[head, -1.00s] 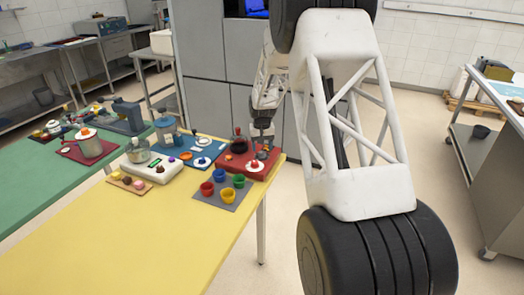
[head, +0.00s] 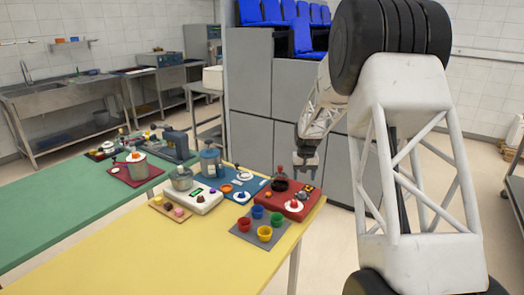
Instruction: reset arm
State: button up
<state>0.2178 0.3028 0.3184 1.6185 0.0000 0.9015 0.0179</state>
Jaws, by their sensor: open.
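My arm reaches down from the upper right in the head view. My gripper (head: 307,172) is at its far end, small and partly dark, near the far right corner of the yellow table (head: 190,255). It appears above or just behind the red board (head: 305,208) and looks open, with nothing seen between its fingers. The fingertips are too small to make out well. The red board bears a dark glass jar (head: 280,180), a white saucer (head: 293,206) and a few small items.
A grey mat (head: 246,230) with several coloured cups, a white scale (head: 193,199) and a blue mat (head: 256,183) lie beside the red board. A green table (head: 70,215) stands at left. Grey cabinets (head: 247,130) stand behind. The yellow table's front is clear.

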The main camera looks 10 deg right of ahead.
jog(key=shift+r, duration=0.1)
jog(key=s+a+r, duration=0.4)
jog(key=s+r, duration=0.2)
jog(key=s, duration=0.2)
jog(key=s+a+r+n+t, duration=0.1)
jog(key=s+a+r, duration=0.4)
jog(key=s, duration=0.4)
jog(key=s+a+r, duration=0.3)
jog(key=s+r, duration=0.3)
jog(key=s, duration=0.2)
jog(key=s+a, duration=0.3)
jog(key=s, duration=1.1)
jog(key=s+a+n+t, duration=0.1)
jog(key=s+a, duration=0.2)
jog(key=s, duration=1.2)
jog(key=shift+t, duration=0.3)
